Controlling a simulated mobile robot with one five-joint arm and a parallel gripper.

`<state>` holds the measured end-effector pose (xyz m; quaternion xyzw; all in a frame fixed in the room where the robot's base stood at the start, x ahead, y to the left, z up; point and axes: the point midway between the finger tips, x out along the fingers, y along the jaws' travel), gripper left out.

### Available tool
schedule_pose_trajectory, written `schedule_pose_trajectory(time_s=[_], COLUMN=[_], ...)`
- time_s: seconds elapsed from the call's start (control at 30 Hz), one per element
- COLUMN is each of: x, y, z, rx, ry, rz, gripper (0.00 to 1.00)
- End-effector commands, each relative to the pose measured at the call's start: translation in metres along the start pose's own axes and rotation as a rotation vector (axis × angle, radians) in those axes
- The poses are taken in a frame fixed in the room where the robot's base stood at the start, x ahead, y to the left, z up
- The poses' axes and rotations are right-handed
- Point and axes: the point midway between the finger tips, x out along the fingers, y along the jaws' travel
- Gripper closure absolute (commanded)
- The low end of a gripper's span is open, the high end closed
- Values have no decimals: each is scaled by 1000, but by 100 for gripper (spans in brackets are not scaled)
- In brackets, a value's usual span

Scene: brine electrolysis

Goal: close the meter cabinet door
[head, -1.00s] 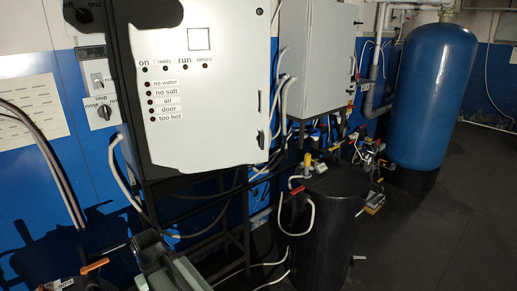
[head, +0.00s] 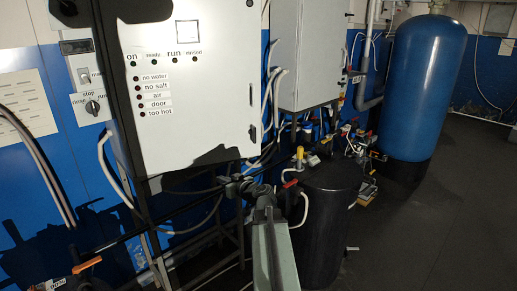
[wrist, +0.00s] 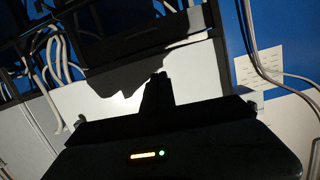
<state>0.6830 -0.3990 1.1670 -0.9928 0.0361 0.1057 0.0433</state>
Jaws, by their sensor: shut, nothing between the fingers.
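No cabinet is labelled as the meter cabinet, so I cannot tell which one it is. A large white cabinet (head: 205,110) with indicator lamps and a dark handle on its right edge hangs at centre left; I cannot tell whether its front is fully shut. A smaller grey cabinet (head: 312,55) hangs behind it to the right, its front seemingly flush. My gripper (head: 252,186) is below the white cabinet's lower right corner in the head view. In the wrist view its fingers (wrist: 158,88) are together and empty, before a pale, partly shadowed surface.
A black tank (head: 325,225) with valves and hoses stands right of my arm. A tall blue tank (head: 428,85) stands at the back right. Hoses and a dark frame lie under the white cabinet. The dark floor (head: 450,240) at right is clear.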

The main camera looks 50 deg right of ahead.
Motion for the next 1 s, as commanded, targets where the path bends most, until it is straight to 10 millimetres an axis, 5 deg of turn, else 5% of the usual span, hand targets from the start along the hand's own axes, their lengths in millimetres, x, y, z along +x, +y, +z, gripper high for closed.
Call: schedule_pose_trajectory(time_s=[0.03,0.1,0.23,0.53,1.0], x=[-22,-50,-87,-88,1], y=[52,104,159,177,213], z=[-15,-30,-42,-47,-69], rx=[-6,-19,-32,-36,-36], ry=[73,148,214,228,228], rz=[101,217,351,387,385], gripper=[100,100,100,100,100])
